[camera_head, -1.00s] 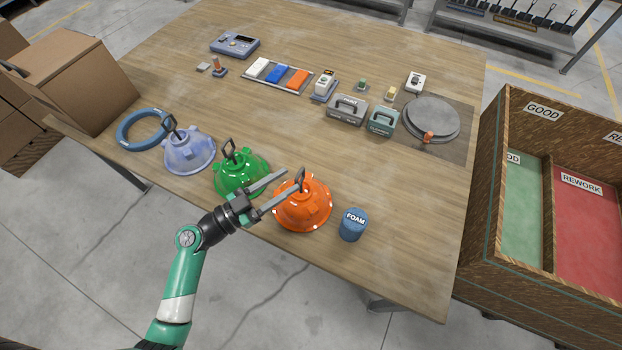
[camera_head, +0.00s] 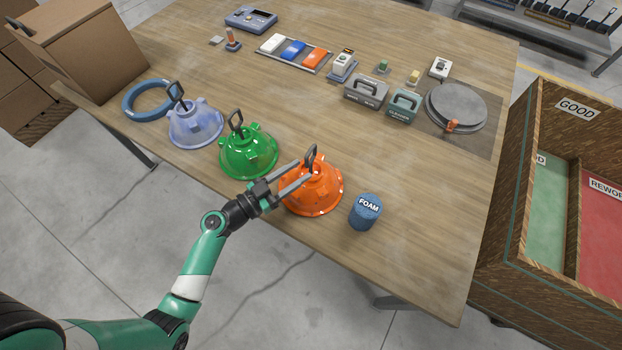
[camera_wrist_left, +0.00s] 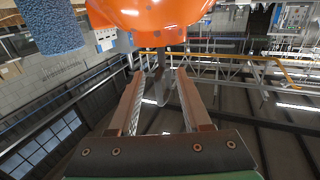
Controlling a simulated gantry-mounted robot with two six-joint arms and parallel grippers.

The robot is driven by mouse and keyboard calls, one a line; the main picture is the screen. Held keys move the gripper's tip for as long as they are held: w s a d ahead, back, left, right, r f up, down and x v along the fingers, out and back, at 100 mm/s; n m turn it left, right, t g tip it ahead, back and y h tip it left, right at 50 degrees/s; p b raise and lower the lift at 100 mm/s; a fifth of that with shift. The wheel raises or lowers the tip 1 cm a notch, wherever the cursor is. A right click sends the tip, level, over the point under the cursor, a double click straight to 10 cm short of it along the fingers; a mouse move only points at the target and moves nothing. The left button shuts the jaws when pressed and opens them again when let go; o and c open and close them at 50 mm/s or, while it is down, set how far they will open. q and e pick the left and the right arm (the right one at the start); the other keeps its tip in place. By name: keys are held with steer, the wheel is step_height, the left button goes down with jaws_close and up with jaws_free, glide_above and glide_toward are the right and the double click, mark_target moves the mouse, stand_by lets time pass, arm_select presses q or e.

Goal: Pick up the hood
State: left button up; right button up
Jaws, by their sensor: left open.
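An orange hood (camera_head: 316,197) with a dark loop handle (camera_head: 311,155) on top sits on the table near its front edge. A green hood (camera_head: 248,155) and a pale blue translucent hood (camera_head: 194,127) stand to its left, each with a dark loop. My left gripper (camera_head: 305,171) is open at the orange hood's top, fingertips beside the base of its loop. In the left wrist view the orange hood (camera_wrist_left: 155,14) is at the top, and its dark loop (camera_wrist_left: 160,75) shows between the two open fingers (camera_wrist_left: 158,95). Contact cannot be told. My right gripper is out of view.
A blue FOAM cylinder (camera_head: 365,212) stands close right of the orange hood. A blue ring (camera_head: 128,108) lies at the left, by a cardboard box (camera_head: 95,55). Cases, a round plate (camera_head: 455,105) and small devices fill the back. A wooden GOOD/REWORK bin (camera_head: 530,125) is at the right.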

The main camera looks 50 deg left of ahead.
mark_target(310, 162)
arm_select(q)
steer(key=w, duration=0.5)
steer(key=shift+w+d+f, duration=0.1)
steer(key=shift+w+f, duration=0.05)
steer(key=shift+f, duration=0.15)
jaws_close()
stand_by(1.0)
